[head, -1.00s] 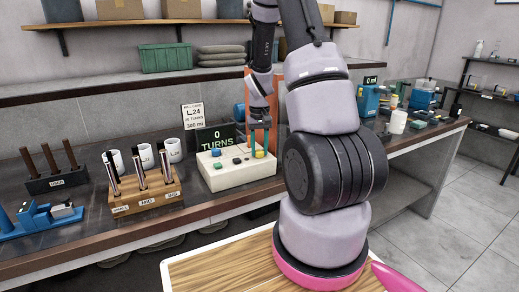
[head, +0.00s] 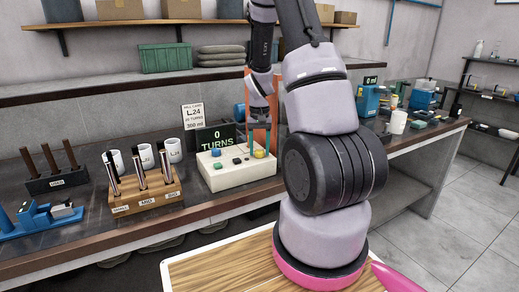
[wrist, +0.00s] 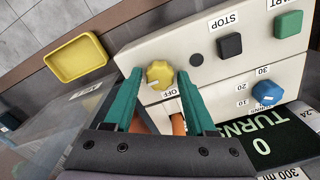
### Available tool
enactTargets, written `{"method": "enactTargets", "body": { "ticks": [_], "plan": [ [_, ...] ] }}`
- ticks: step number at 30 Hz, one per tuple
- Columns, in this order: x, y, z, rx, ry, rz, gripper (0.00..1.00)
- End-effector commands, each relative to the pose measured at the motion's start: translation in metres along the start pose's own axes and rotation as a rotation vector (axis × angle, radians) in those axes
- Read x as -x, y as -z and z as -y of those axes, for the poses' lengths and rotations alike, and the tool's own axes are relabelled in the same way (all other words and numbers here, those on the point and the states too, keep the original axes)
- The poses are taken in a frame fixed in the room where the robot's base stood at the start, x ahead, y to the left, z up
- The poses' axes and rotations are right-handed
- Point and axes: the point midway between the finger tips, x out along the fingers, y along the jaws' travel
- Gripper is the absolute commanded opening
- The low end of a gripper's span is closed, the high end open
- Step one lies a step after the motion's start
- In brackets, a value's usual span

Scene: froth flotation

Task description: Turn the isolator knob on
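The yellow isolator knob (wrist: 160,75) sits on the white control panel (wrist: 130,50). An OFF label (wrist: 171,93) is beside it, and a short white mark shows on the knob's face. My gripper (wrist: 159,73) is open, with one teal finger on each side of the knob and a gap visible at both sides. I cannot tell how deep the fingertips reach. In the head view the knob (head: 259,154) shows below my gripper (head: 262,140), on the right part of the panel (head: 238,176).
The panel also carries a black STOP button (wrist: 230,45), a green button (wrist: 288,23) and a blue dial (wrist: 267,93). A display (head: 216,138) reading 0 TURNS stands behind it. A yellow tray (wrist: 76,59) lies beside the panel. A wooden rod rack (head: 147,194) stands to the left.

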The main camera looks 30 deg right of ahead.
Motion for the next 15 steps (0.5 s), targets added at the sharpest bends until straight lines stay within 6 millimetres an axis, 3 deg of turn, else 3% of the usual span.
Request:
{"method": "enactTargets", "body": {
  "ticks": [10, 15],
  "plan": [
    [0.001, 0.000, 0.000, 0.002, 0.000, 0.000, 0.71],
    [0.017, 0.001, 0.000, 0.003, 0.000, -0.003, 0.71]
  ]
}}
